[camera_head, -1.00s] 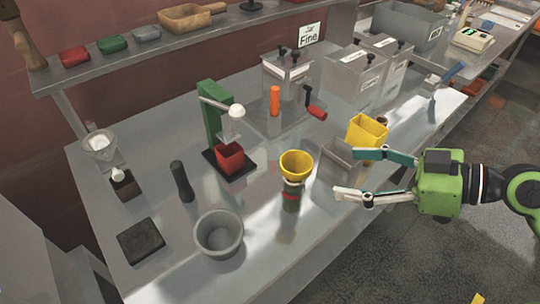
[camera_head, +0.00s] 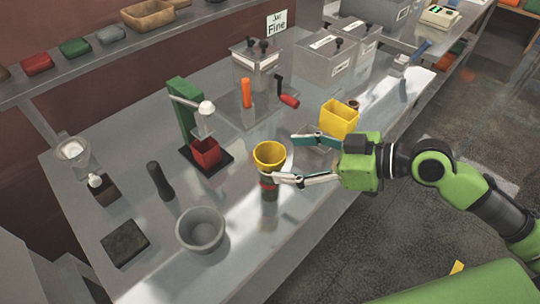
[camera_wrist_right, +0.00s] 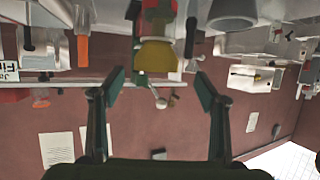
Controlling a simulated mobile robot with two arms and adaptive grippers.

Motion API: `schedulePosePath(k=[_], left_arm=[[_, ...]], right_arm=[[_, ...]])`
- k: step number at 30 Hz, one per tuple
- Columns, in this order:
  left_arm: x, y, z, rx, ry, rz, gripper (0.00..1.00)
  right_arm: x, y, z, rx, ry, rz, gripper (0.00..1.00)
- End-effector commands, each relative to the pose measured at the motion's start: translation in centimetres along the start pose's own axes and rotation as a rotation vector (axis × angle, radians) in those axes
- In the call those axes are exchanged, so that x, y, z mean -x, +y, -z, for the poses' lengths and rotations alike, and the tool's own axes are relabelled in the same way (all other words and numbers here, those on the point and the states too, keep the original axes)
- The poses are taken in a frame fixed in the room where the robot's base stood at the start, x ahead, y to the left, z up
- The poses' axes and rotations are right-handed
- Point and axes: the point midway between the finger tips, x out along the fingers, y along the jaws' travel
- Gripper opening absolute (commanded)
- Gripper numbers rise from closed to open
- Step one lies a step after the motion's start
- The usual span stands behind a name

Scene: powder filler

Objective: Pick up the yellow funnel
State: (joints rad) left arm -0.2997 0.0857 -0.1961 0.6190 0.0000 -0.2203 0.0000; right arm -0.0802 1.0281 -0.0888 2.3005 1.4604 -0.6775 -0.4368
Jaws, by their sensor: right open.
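In the right wrist view the yellow funnel (camera_wrist_right: 157,56) appears upside down, ahead of and between the fingers. My right gripper (camera_head: 281,158) is open and empty, just right of the funnel, fingers pointing at it. Its lower finger overlaps the funnel's lower part and the jar in the head view; I cannot tell whether it touches. The open fingers also show in the right wrist view (camera_wrist_right: 160,84). My left gripper is not in view.
A yellow square container (camera_head: 339,118) stands close behind the right gripper. A grey bowl (camera_head: 201,229) stands front left of the funnel. A green press (camera_head: 184,110) with a red cup (camera_head: 206,152) stands behind left. Grey bins line the back.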

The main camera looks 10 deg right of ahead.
Motion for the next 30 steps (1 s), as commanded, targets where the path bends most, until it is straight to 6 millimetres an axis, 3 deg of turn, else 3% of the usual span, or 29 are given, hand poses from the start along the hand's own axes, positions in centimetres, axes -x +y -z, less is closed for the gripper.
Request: schedulePosePath(k=[7,18,26,27,30], left_arm=[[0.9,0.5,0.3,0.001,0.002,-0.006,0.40],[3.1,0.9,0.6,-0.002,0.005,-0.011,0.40],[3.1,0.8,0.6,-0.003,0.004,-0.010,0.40],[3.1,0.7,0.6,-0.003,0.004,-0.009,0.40],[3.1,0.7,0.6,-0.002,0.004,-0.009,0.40]], right_arm=[[-1.1,0.2,0.4,-0.001,0.002,0.001,0.68],[-5.3,0.7,0.3,0.001,0.000,0.001,0.68],[-5.6,0.7,0.0,0.002,-0.002,0.001,0.68],[-5.6,0.7,0.0,0.002,-0.002,0.001,0.65],[-5.6,0.7,0.0,0.001,-0.002,0.001,0.39]])
